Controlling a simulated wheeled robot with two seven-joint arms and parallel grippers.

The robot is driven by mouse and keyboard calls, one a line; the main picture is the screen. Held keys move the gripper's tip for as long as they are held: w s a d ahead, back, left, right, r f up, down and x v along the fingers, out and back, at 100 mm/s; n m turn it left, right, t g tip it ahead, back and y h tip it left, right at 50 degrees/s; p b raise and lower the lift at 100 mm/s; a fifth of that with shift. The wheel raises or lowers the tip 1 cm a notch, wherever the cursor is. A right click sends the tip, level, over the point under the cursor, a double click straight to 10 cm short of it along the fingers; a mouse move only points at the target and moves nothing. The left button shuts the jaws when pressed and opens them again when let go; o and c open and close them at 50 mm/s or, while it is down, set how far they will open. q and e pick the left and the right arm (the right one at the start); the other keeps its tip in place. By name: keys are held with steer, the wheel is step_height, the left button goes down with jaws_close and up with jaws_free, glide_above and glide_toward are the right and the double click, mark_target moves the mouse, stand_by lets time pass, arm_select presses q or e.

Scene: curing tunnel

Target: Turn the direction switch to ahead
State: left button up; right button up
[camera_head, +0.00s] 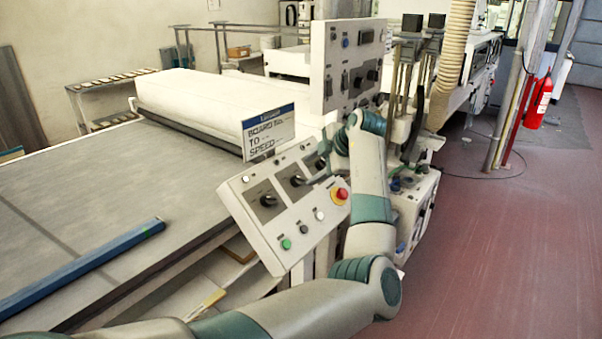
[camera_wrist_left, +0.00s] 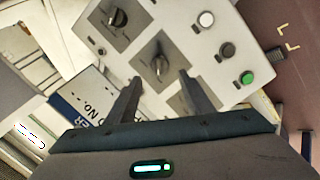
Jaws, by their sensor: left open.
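The sloped control panel (camera_head: 262,225) stands at the side of the conveyor. It carries a row of black rotary switches on dark plates; the middle switch (camera_head: 297,180) also shows in the left wrist view (camera_wrist_left: 159,65). Another switch (camera_wrist_left: 118,17) is at upper left there, and a third plate is partly covered by a finger. No label tells me which is the direction switch. My left gripper (camera_wrist_left: 160,80) is open, its fingers either side of the middle switch and nearly level with it; contact cannot be told. My right gripper is out of view.
The panel has a green button (camera_head: 286,244), a dark one, a white one and a red emergency stop (camera_head: 341,194). A sign (camera_head: 269,132) stands behind it. An upright panel (camera_head: 338,75) rises beyond. A blue bar (camera_head: 85,265) lies on the belt. The red floor at right is open.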

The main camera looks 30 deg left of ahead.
mark_target(300, 178)
arm_select(q)
steer(key=p+x, duration=0.2)
steer(key=x, duration=0.4)
steer(key=shift+w+a+f, duration=0.1)
steer(key=shift+a+f, duration=0.05)
steer(key=shift+a, duration=0.1)
steer(key=shift+w+a+f, duration=0.15)
steer(key=shift+a+f, duration=0.15)
steer(key=shift+f, duration=0.25)
steer(key=c, duration=1)
